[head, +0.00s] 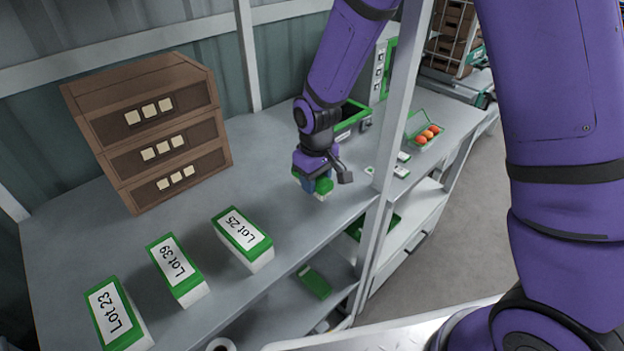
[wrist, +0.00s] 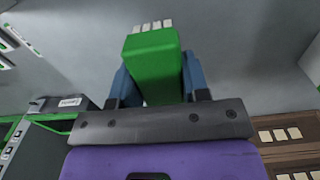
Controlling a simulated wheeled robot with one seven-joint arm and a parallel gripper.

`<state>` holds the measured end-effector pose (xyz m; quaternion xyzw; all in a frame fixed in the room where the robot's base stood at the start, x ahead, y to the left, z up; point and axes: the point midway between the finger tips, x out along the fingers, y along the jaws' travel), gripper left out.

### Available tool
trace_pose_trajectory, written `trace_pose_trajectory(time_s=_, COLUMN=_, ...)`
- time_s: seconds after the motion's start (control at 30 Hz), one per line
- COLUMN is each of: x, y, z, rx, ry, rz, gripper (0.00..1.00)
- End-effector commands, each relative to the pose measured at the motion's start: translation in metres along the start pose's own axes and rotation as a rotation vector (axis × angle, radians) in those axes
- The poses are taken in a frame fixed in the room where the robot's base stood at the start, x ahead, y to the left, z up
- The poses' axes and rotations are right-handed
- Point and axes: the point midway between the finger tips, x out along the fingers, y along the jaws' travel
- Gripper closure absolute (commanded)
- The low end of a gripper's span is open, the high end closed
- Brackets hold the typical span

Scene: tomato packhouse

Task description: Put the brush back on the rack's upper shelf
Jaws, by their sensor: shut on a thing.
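The brush (head: 323,187) has a green block and pale bristles. My gripper (head: 312,182) is shut on it, over the right part of the grey rack's upper shelf (head: 290,200), near the front edge. In the wrist view the blue fingers of my gripper (wrist: 156,82) stand on both sides of the green brush body (wrist: 153,58), and the white bristle tufts show beyond it. Grey surface lies behind the brush. I cannot tell whether the bristles touch the shelf or hang just above it.
Boxes marked Lot 25 (head: 243,237), Lot 39 (head: 177,268) and Lot 23 (head: 115,312) stand left along the shelf. Brown stacked crates (head: 155,130) stand behind. A pale upright (head: 391,140) rises right of my gripper. A green item (head: 314,281) lies on the lower shelf.

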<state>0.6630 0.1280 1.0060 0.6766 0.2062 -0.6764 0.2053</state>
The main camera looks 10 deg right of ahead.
Motion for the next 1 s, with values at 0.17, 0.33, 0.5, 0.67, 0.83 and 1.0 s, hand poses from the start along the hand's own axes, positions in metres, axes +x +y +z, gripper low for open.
trace_pose_trajectory(time_s=0.17, x=0.022, y=-0.003, z=0.006, rx=-0.002, ry=-0.002, rz=-0.001, gripper=0.80)
trace_pose_trajectory(time_s=0.33, x=0.022, y=-0.003, z=0.005, rx=-0.002, ry=0.000, rz=0.000, gripper=0.80)
trace_pose_trajectory(time_s=0.5, x=0.023, y=-0.003, z=0.005, rx=-0.002, ry=0.000, rz=0.000, gripper=0.51)
trace_pose_trajectory(time_s=0.67, x=0.023, y=-0.003, z=0.005, rx=-0.002, ry=0.000, rz=0.000, gripper=0.32)
trace_pose_trajectory(time_s=0.83, x=0.023, y=-0.003, z=0.005, rx=-0.002, ry=0.000, rz=0.000, gripper=0.32)
trace_pose_trajectory(time_s=1.0, x=0.014, y=-0.003, z=0.005, rx=-0.002, ry=0.003, rz=0.000, gripper=0.32)
